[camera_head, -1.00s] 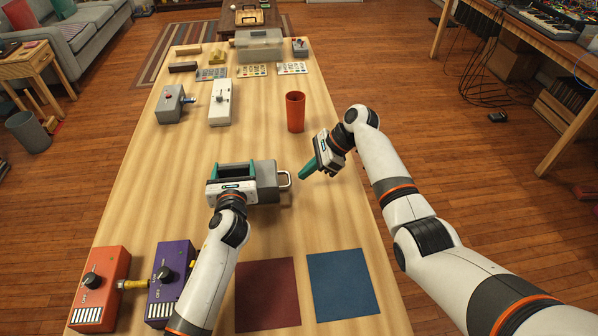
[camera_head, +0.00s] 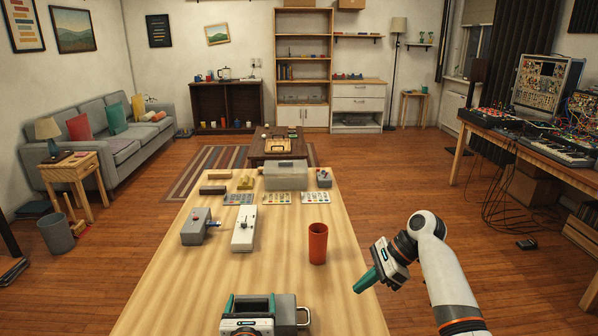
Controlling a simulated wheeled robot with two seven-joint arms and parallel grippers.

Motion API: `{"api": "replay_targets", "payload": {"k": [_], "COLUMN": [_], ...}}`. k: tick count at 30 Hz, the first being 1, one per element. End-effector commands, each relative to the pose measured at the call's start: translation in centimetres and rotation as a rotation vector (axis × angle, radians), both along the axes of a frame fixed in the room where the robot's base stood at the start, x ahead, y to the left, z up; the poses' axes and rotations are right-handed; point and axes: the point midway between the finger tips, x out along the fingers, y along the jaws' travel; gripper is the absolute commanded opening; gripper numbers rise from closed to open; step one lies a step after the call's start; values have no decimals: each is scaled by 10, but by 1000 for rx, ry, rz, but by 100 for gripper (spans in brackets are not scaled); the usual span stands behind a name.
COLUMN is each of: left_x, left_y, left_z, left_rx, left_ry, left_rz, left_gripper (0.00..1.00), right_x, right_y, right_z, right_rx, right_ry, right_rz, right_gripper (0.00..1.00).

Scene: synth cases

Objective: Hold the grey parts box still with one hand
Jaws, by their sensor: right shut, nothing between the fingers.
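The grey parts box (camera_head: 287,312) stands on the wooden table at the bottom edge of the head view. A metal handle (camera_head: 304,317) sticks out from its right side. My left gripper (camera_head: 250,305) is at the box's left part, with its teal fingers spread wide. Whether they press on the box or only stand beside it cannot be told. The lower part of box and gripper is cut off by the frame. My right gripper (camera_head: 367,282) is shut and empty. Its teal fingers point down and left, past the table's right edge, apart from the box.
A red-orange cup (camera_head: 318,243) stands on the table between the box and the far end. A grey device (camera_head: 197,227) and a white device (camera_head: 244,229) stand to the left.

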Motion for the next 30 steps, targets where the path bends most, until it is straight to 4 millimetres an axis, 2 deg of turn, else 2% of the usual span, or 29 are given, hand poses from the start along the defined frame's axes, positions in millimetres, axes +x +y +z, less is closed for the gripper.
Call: {"api": "replay_targets", "payload": {"k": [1,3,14,17,30], "left_x": [0,0,-6,-18,-102], "left_y": [0,0,0,0,0], "left_z": [0,0,0,2,15], "left_rx": [0,0,2,2,1], "left_ry": [0,0,0,-1,1], "left_rz": [0,0,0,-1,-1], "left_gripper": [91,98,98,98,98], "right_x": [0,0,0,0,0], "right_y": [0,0,0,0,0], "right_z": [0,0,0,0,0], "right_rx": [0,0,0,0,0], "right_ry": [0,0,0,0,0], "right_rz": [0,0,0,0,0], "right_gripper": [0,0,0,0,0]}}
